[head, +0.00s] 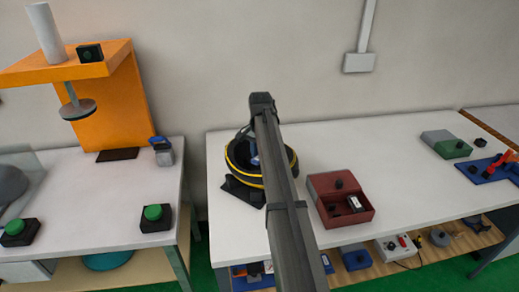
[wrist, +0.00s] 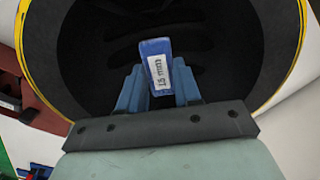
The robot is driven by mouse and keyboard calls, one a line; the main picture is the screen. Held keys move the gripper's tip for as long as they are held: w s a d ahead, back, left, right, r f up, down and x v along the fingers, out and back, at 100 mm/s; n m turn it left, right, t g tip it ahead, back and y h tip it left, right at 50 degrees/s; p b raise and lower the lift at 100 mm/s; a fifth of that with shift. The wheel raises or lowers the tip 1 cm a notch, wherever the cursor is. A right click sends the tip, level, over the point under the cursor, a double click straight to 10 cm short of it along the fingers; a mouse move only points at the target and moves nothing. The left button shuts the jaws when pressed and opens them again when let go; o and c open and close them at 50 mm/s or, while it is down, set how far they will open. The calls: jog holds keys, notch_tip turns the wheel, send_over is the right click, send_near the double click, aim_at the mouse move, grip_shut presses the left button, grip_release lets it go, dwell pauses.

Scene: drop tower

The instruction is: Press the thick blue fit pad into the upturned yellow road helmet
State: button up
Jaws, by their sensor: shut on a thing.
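The upturned helmet (head: 233,175) rests on a black stand on the right-hand table, its dark hollow facing up inside a yellow-striped rim. In the wrist view the helmet (wrist: 95,40) fills most of the picture, with a black inside and a yellow edge. My gripper (wrist: 158,78) is shut on a blue fit pad (wrist: 154,50) with a white label, which reads "15 mm" upside down. The pad is in front of the helmet's dark hollow; whether it touches the lining cannot be told. In the head view my arm covers part of the helmet and most of the gripper.
A red box (head: 367,216) with a white item inside stands right of the helmet. A green-and-grey case (head: 440,138) and a blue tray (head: 484,172) lie farther right. An orange drop tower (head: 120,105) and green buttons stand on the left table. Bare tabletop lies behind the red box.

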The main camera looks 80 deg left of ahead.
jog(key=shift+f, duration=2.2)
jog(key=o, duration=0.8)
jog(key=shift+r, duration=0.1)
jog(key=shift+r, duration=8.4)
